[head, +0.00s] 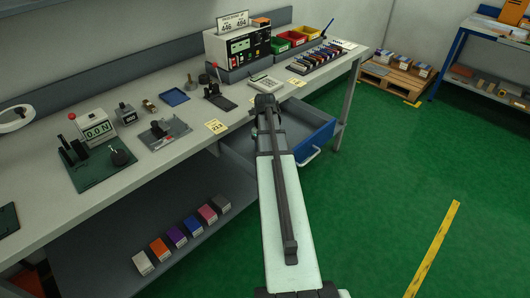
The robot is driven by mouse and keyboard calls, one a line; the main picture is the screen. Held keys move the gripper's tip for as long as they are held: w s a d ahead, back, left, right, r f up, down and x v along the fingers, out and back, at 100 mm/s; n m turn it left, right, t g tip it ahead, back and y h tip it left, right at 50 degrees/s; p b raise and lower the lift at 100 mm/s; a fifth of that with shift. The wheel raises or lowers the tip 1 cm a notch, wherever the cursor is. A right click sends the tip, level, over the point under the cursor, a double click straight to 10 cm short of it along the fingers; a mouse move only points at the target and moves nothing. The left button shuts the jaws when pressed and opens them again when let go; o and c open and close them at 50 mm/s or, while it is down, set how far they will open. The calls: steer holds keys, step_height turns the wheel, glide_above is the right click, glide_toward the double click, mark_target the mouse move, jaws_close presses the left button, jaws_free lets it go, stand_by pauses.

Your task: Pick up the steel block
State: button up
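My arm reaches from the bottom of the head view to the front edge of the bench, over the open blue drawer (308,138). My gripper (265,104) is at its far end, small and dark; I cannot see whether its fingers are apart or whether it holds anything. No thing is clearly recognisable as the steel block. A small dark block with a pale label and a knob (127,114) stands on the bench to the left. A grey metal fixture on a plate (162,132) lies to its right. My arm hides part of the drawer's inside.
The grey bench (190,146) holds a force gauge stand (96,128), a small lever press (214,92), a blue tray (174,97), a control box (238,46) and coloured bins (292,38). Several coloured boxes (178,237) sit on the lower shelf. Green floor (390,190) is open at right.

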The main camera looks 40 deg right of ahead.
steer(key=shift+c, duration=0.5)
steer(key=c, duration=0.9)
steer(key=shift+r, duration=0.15)
